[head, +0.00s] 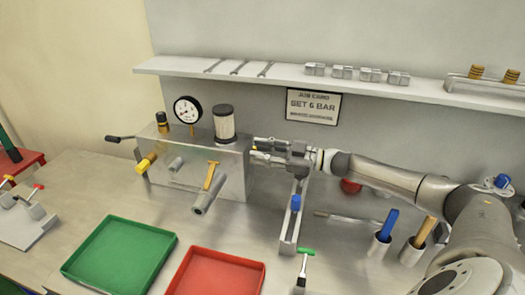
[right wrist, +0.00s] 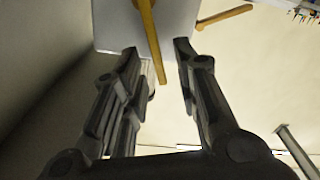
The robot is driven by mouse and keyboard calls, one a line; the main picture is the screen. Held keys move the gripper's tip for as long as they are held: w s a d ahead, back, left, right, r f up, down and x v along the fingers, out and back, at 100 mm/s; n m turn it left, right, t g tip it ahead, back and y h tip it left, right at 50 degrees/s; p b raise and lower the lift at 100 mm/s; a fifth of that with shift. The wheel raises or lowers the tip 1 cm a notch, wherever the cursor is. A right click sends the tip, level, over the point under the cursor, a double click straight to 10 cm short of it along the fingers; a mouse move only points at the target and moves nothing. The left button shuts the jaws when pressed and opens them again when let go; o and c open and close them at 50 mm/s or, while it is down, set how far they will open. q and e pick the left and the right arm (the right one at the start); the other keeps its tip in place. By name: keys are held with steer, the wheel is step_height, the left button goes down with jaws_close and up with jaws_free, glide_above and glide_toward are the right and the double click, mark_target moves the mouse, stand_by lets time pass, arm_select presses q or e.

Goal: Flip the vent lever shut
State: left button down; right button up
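A grey metal box (head: 232,182) with a gauge and a filter on top stands on the bench. My right gripper (head: 258,150) is at the box's right side, with its fingers pointing at it. In the right wrist view a yellow bar (right wrist: 150,40), likely the vent lever, runs from the box face into the gap between my two fingers (right wrist: 158,60). The fingers are apart, and I cannot tell if they touch it. A second yellow lever (head: 211,176) is on the box front, also seen in the right wrist view (right wrist: 225,17). My left gripper is out of view.
A green tray (head: 120,258) and a red tray (head: 215,275) lie in front of the box. A narrow rail with a blue piece (head: 295,203) stands just right of it. Cups with handled tools (head: 384,240) are farther right. A shelf (head: 300,80) runs above.

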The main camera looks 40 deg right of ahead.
steer(key=shift+c, duration=0.2)
jaws_close()
steer(key=m+p, duration=0.1)
steer(key=d+m+p, duration=0.1)
steer(key=shift+w+r+m, duration=0.15)
steer(key=shift+w+m, duration=0.15)
steer(key=shift+w, duration=0.1)
steer(key=shift+o, duration=0.2)
jaws_free()
